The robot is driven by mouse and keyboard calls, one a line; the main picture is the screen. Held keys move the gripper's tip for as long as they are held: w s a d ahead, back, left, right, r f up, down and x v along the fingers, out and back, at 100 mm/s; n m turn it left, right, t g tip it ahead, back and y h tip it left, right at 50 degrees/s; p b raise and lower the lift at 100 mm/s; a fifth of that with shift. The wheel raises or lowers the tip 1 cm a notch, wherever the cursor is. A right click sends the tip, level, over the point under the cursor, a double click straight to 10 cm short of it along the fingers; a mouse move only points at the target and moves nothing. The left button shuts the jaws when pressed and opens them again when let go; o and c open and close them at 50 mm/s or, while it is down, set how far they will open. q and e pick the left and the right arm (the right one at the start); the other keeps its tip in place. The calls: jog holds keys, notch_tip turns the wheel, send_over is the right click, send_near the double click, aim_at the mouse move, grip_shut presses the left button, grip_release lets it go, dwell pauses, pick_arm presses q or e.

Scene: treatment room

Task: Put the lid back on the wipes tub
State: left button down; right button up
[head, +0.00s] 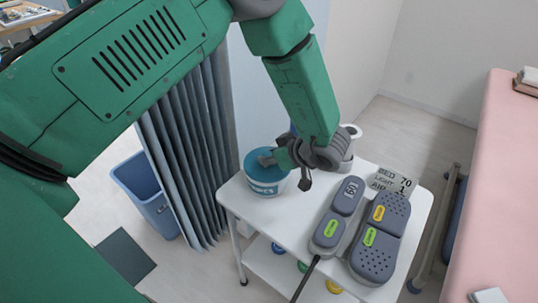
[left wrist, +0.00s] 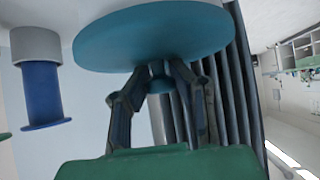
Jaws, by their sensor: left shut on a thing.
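The wipes tub (head: 267,188) is white with a teal band and lettering, standing upright at the left rear corner of the white trolley top. The teal round lid (head: 258,160) is at the tub's mouth in the head view; I cannot tell whether it rests on the rim or hovers just above. My left gripper (head: 272,159) reaches in from the right over the tub and is shut on the lid's knob. In the left wrist view the lid (left wrist: 155,35) fills the top, its knob (left wrist: 160,80) between the fingers. The tub is not clear there. My right gripper is not in view.
On the trolley (head: 262,225), a grey two-part device (head: 375,240), a grey handset (head: 337,215) and a sign (head: 392,181) stand right of the tub. A white roll (head: 352,131) is behind my gripper. A blue bin (head: 145,190), a grey curtain (head: 190,145) and a pink bed (head: 500,180) surround the trolley.

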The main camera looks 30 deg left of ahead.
pick_arm(q)
jog(key=c, duration=0.9)
grip_release()
jog(key=shift+o, duration=0.2)
jog(key=shift+r+p, duration=3.5)
jog(key=shift+p, duration=0.05)
grip_shut()
